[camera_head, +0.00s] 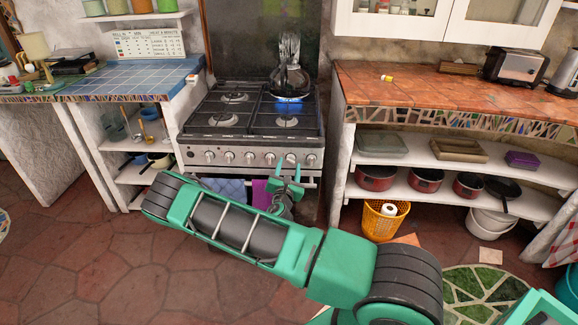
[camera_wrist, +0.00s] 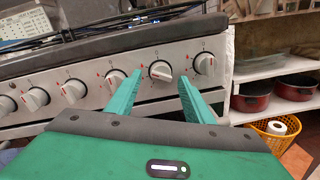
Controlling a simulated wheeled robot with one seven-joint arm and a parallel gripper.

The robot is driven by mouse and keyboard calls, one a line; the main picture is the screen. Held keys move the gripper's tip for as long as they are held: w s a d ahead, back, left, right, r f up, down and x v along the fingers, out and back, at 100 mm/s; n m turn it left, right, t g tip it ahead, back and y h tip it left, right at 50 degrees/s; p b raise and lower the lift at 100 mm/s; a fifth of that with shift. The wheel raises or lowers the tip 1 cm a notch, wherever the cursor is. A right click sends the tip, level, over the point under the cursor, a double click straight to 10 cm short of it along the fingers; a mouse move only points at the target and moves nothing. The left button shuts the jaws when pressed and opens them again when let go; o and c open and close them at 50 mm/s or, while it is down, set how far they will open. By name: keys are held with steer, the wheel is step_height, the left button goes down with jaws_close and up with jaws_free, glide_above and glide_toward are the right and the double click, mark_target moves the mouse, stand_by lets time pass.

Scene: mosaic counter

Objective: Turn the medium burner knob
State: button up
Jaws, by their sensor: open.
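The stove front panel (camera_head: 255,150) carries a row of several round knobs with light grey grips. I cannot read which is the medium burner knob. My gripper (camera_head: 289,166) is in front of the panel's right part, with its jaws open. In the wrist view its green fingertips (camera_wrist: 160,77) stand on either side of the second knob from the right (camera_wrist: 160,70). That knob's grip is tilted, and I cannot tell whether the fingers touch it. The rightmost knob (camera_wrist: 205,63) is just right of the right finger. Another knob (camera_wrist: 115,79) is left of the left finger.
A blue cloth (camera_head: 225,188) and a purple cloth (camera_head: 261,194) hang below the panel. To the right are shelves with red pots (camera_head: 376,178) and a yellow basket (camera_head: 384,220).

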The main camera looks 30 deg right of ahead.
mark_target(291, 160)
steer(key=shift+x, duration=1.15)
steer(key=c, duration=1)
steer(key=shift+m, duration=0.4)
steer(key=m, duration=0.4)
steer(key=shift+a+r+m, duration=0.1)
steer(key=shift+m, duration=0.2)
steer(key=m, duration=0.6)
steer(key=shift+y, duration=0.4)
